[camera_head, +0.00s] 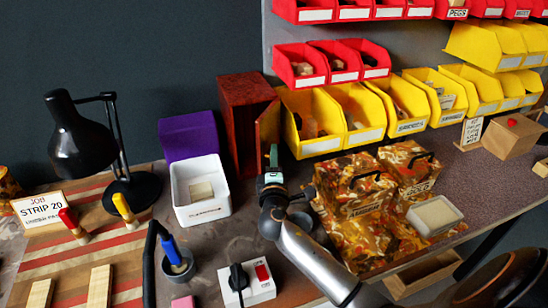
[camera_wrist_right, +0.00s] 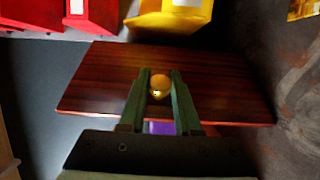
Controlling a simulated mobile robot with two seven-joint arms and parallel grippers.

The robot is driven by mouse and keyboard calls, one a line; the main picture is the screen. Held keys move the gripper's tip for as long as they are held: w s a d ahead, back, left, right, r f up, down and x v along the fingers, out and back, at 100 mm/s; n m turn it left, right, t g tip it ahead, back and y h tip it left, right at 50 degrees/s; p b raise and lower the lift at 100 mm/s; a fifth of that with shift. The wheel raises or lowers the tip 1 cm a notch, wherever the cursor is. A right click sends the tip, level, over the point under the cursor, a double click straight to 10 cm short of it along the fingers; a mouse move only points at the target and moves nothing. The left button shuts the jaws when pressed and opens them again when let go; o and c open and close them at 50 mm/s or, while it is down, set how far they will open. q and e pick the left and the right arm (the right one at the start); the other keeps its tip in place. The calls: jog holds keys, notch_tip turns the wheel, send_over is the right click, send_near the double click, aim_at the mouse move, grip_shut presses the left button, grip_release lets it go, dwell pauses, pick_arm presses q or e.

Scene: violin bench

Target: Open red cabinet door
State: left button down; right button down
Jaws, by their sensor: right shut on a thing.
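The red cabinet (camera_head: 238,110) is a tall, dark red-brown wooden box standing at the back of the bench. My right gripper (camera_head: 273,160) is at the cabinet's lower right front. In the wrist view its green fingers (camera_wrist_right: 160,92) are shut on the knob, one on each side. My left gripper is not in view.
A purple box (camera_head: 190,136) and a white bin (camera_head: 201,203) stand left of the cabinet. Yellow bins (camera_head: 310,140) are close on its right. A camouflage-patterned case (camera_head: 350,185) stands right of my arm. A white switch box (camera_head: 247,287) lies in front.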

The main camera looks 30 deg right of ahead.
dwell(0.4)
jog(key=shift+s+d+n+t+y+p, duration=0.15)
jog(key=shift+s+d+n+t+y, duration=0.3)
jog(key=shift+d+n+y, duration=0.65)
jog(key=shift+s+d+n+t+y+p, duration=0.1)
jog(key=shift+s+d+n+t+y, duration=0.4)
jog(key=shift+y, duration=1.15)
jog(key=shift+s+d+n+t+y+p, duration=0.15)
jog(key=shift+d+n+t+y, duration=0.5)
jog(key=shift+n+y, duration=0.65)
jog(key=c, duration=0.6)
grip_release()
jog(key=shift+c, duration=0.2)
jog(key=shift+s, duration=0.1)
